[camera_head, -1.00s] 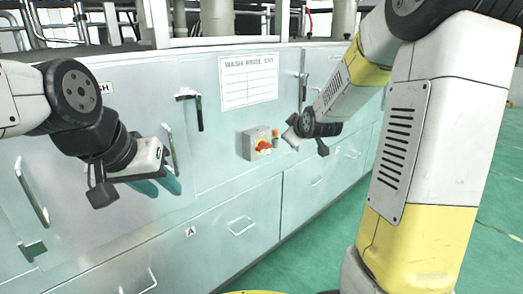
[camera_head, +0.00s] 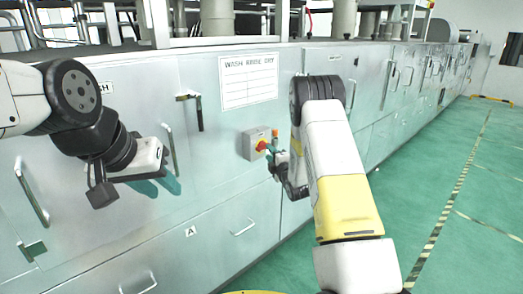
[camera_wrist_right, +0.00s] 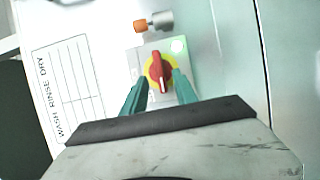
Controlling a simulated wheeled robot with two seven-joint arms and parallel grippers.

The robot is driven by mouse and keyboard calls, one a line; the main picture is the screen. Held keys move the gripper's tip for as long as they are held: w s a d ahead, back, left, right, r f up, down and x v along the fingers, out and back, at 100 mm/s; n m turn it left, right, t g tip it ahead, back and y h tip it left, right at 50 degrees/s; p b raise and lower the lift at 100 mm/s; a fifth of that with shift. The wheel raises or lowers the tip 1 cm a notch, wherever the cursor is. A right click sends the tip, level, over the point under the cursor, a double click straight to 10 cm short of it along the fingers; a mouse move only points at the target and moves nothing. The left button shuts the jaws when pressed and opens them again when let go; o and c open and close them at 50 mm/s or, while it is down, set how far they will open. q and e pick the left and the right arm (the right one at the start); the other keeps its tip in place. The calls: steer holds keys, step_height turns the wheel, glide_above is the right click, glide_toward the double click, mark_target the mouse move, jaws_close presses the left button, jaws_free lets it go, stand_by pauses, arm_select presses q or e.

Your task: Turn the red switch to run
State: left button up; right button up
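The red switch (camera_head: 261,146) is a rotary knob on a yellow disc, on a small grey box (camera_head: 249,145) on the machine's front. In the right wrist view the red switch (camera_wrist_right: 159,70) has its bar nearly upright in the picture, with a pale mark at its lower end. My right gripper (camera_wrist_right: 161,82) is open, its teal fingers on either side of the knob; I cannot tell whether they touch it. In the head view my right gripper (camera_head: 272,153) is at the box's right side. My left gripper (camera_head: 161,186) is open and empty, before the cabinet at left.
An orange-tipped cylinder (camera_wrist_right: 143,25) sticks out near the box. A white chart (camera_head: 248,80) hangs above. Door handles (camera_head: 189,110) and drawer handles (camera_head: 242,228) project from the front. The green floor (camera_head: 440,190) at right is clear.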

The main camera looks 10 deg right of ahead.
mark_target(261, 146)
steer(key=shift+x, duration=2.3)
jaws_close()
